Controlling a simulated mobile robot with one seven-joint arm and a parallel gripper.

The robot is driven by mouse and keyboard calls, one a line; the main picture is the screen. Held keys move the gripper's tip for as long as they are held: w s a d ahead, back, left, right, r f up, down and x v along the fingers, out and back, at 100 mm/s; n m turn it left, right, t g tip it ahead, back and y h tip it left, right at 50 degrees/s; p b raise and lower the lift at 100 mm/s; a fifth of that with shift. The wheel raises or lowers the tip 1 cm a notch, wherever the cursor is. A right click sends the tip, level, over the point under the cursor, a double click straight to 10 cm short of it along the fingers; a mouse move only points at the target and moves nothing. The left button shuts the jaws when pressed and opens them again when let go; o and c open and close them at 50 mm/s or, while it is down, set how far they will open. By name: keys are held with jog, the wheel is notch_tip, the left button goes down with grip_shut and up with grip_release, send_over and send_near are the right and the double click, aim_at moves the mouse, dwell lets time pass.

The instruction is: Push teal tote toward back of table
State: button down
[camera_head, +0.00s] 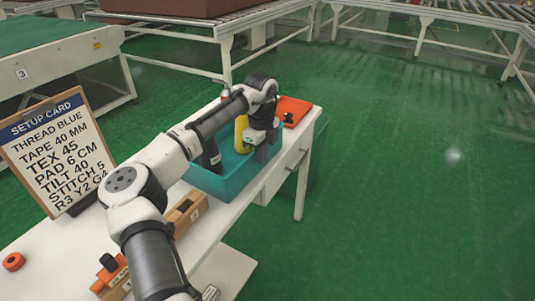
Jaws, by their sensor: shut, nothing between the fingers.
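The teal tote (239,185) is an open-topped bin on the white table, toward its far end. A yellow item (241,135) and a dark bottle-like item (211,155) stand in it. My arm reaches over the tote, and my gripper (262,153) points down at its right side. The gripper is shut with nothing visible in it. I cannot tell whether its fingers touch the tote wall. The arm hides part of the tote's left and far sides.
The white table (225,213) holds an orange item (295,110) behind the tote, a wooden block (187,212), orange tools (112,275), an orange ring (13,262) and a setup card (57,150). Roller conveyors (215,30) stand beyond. Green floor lies open to the right.

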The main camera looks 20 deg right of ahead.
jog(key=shift+w+a, duration=0.1)
jog(key=w+a+p, duration=0.2)
jog(key=w+a, duration=0.1)
jog(key=w, duration=0.1)
jog(key=w+a+p, duration=0.3)
jog(key=w, duration=0.2)
jog(key=w+a+p, duration=0.2)
jog(key=w+a, duration=0.2)
jog(key=w, duration=0.1)
jog(key=shift+p, duration=0.3)
jog(key=shift+w+a+f, duration=0.1)
jog(key=shift+w+a, duration=0.1)
jog(key=shift+s+d, duration=0.15)
